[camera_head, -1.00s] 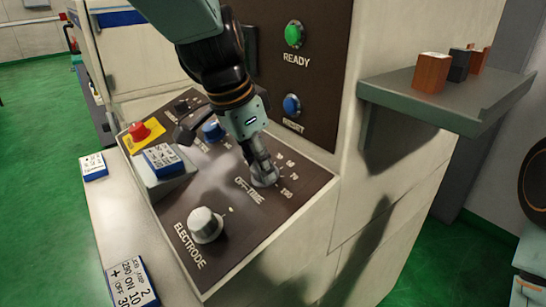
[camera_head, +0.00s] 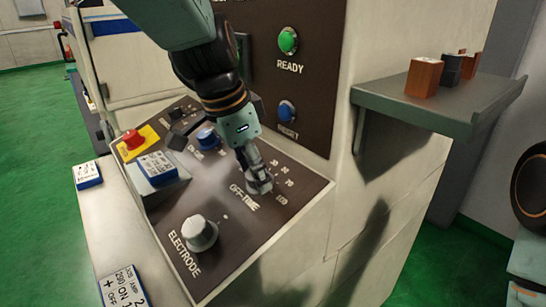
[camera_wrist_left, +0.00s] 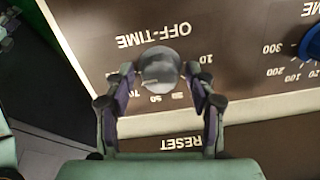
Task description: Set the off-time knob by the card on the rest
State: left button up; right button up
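My right gripper is not in view.
The grey electrode knob (camera_head: 200,233) stands nearer on the panel (camera_head: 235,255). A blue knob (camera_head: 207,138) and a red button (camera_head: 133,140) are farther back. Other cards lie on the left ledge (camera_head: 100,225). A shelf (camera_head: 440,105) with small blocks juts out at right.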

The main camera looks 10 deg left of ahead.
pick_arm(q)
jog(key=shift+r, duration=0.1)
notch_tip(320, 180, up, 10)
dwell(0.7)
